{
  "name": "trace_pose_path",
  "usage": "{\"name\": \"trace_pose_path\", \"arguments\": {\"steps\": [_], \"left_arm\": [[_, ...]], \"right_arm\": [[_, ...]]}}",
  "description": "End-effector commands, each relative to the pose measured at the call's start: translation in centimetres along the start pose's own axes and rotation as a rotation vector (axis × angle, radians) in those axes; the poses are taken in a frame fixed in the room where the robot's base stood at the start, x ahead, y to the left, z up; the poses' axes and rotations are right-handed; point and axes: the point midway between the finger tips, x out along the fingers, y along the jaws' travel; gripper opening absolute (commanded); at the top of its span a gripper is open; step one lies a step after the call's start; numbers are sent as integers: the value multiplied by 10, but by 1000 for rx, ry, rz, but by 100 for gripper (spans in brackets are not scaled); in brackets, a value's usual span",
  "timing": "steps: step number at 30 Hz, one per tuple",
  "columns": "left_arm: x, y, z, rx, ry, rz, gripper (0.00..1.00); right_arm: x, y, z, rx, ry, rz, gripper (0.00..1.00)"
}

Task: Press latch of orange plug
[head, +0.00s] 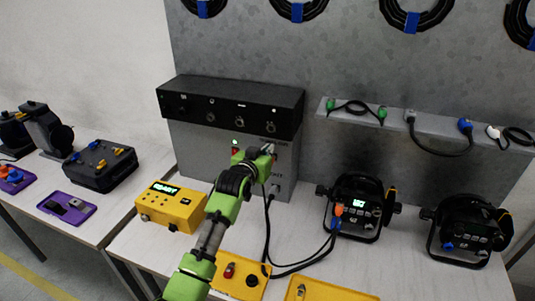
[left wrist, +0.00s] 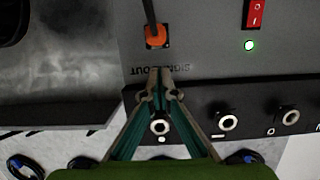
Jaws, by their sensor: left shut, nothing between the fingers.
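In the left wrist view, an orange plug (left wrist: 155,38) sits in the face of a grey box, with a dark cable leading off from it. My left gripper (left wrist: 160,72) is shut and empty, its fingertips just beside the plug, near the lettering on the box. A small gap shows between tips and plug. In the head view, my left gripper (head: 268,150) is at the front of the grey box (head: 285,175), and my arm covers part of that face. Another orange connector (head: 338,210) shows on the front of a black par can (head: 355,190). My right gripper is not in view.
A red switch (left wrist: 255,13) and a lit green lamp (left wrist: 249,45) are near the plug. A black panel with knobs (head: 235,112) overhangs the box. A yellow device (head: 170,207) stands left, a second par can (head: 470,232) right. Dark cables (head: 290,270) lie across the table.

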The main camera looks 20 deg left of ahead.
Motion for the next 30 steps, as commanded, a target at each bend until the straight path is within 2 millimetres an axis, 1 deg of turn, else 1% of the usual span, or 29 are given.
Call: {"name": "trace_pose_path", "arguments": {"steps": [1,6,17,19,24,30], "left_arm": [[1,0,6,-1,-3,0,0],[4,0,20,-1,0,0,0],[5,0,23,-1,1,-1,0],[6,0,26,-1,0,0,0],[10,0,42,1,-1,0,0],[9,0,41,0,-3,0,0]], "right_arm": [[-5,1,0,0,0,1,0],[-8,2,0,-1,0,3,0],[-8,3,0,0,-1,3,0],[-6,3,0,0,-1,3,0],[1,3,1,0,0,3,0],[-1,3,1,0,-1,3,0]]}}
